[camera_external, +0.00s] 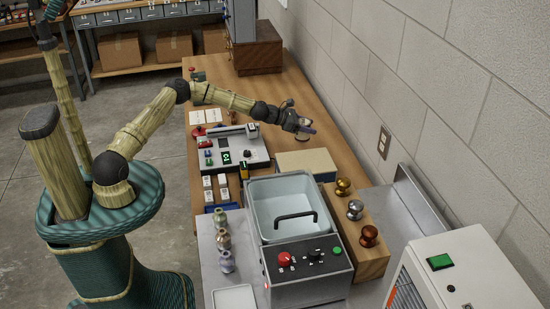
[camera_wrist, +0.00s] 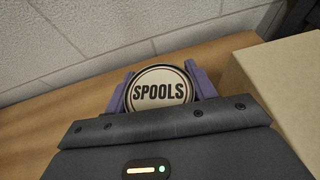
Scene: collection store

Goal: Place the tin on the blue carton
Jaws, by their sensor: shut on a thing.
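The round tin (camera_wrist: 160,105), with a cream lid marked SPOOLS and a dark rim, sits between the purple fingers of my gripper (camera_wrist: 160,84) in the wrist view. My gripper is shut on it. In the external view my gripper (camera_external: 307,129) is above the wooden bench near the wall, just behind a low box; the tin is too small there to make out surely. That box (camera_external: 308,162) has a pale tan top; it also shows at the right of the wrist view (camera_wrist: 275,82), beside the tin and apart from it.
A control panel device (camera_external: 232,150) stands left of the box. A grey basin machine (camera_external: 300,225) is in front, with metal knobs on a wooden block (camera_external: 362,250) at its right. The wall (camera_external: 400,90) is close behind. Bare bench (camera_external: 235,92) lies farther back.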

